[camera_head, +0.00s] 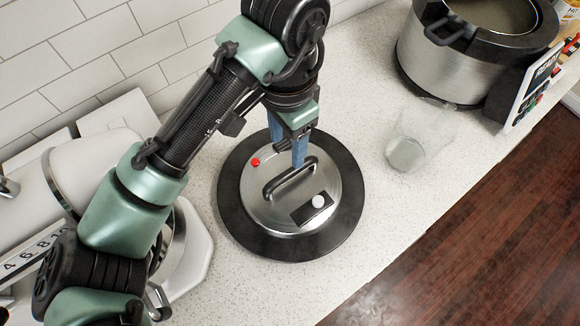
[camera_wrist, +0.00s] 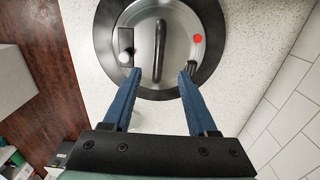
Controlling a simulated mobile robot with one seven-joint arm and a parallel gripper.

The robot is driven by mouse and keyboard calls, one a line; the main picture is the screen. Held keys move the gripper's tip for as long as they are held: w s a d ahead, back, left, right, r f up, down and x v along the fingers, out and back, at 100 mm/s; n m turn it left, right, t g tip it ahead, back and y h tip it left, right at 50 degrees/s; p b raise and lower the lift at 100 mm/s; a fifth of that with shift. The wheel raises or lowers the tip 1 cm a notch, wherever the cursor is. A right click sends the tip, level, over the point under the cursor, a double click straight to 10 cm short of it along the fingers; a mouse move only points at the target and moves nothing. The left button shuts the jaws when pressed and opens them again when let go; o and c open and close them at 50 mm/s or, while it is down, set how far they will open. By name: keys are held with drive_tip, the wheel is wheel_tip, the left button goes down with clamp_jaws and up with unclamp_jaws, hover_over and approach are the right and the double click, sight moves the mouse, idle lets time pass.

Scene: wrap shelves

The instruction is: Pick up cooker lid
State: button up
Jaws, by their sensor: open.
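The cooker lid (camera_head: 258,212) is a round silver disc with a wide black rim, lying flat on the speckled counter. A dark bar handle (camera_head: 290,180) rises from its middle, with a red dot on one side and a white knob on a dark plate on the other. It also shows at the top of the wrist view (camera_wrist: 175,35). My gripper (camera_head: 290,160) points down over the lid near the handle. In the wrist view its two blue fingers (camera_wrist: 158,78) are spread apart and empty, with the handle lying ahead between them. I cannot tell the exact height gap.
The silver and black cooker (camera_head: 450,68) stands open at the upper right. A clear glass (camera_head: 420,135) stands between it and the lid. A white stand mixer (camera_head: 95,165) is at the left, and the tiled wall (camera_head: 110,45) is behind. The counter's front edge borders a dark wood floor (camera_head: 480,240).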

sight(291, 170)
drive_tip(key=f, duration=0.4)
drive_tip(key=f+p, duration=0.1)
drive_tip(key=f, duration=0.7)
drive_tip(key=shift+w+d+p, duration=0.15)
drive_tip(key=shift+d+p, duration=0.15)
drive_tip(key=shift+p, duration=0.1)
drive_tip(key=shift+r, duration=0.1)
clamp_jaws()
drive_tip(key=shift+r, duration=0.1)
idle(0.5)
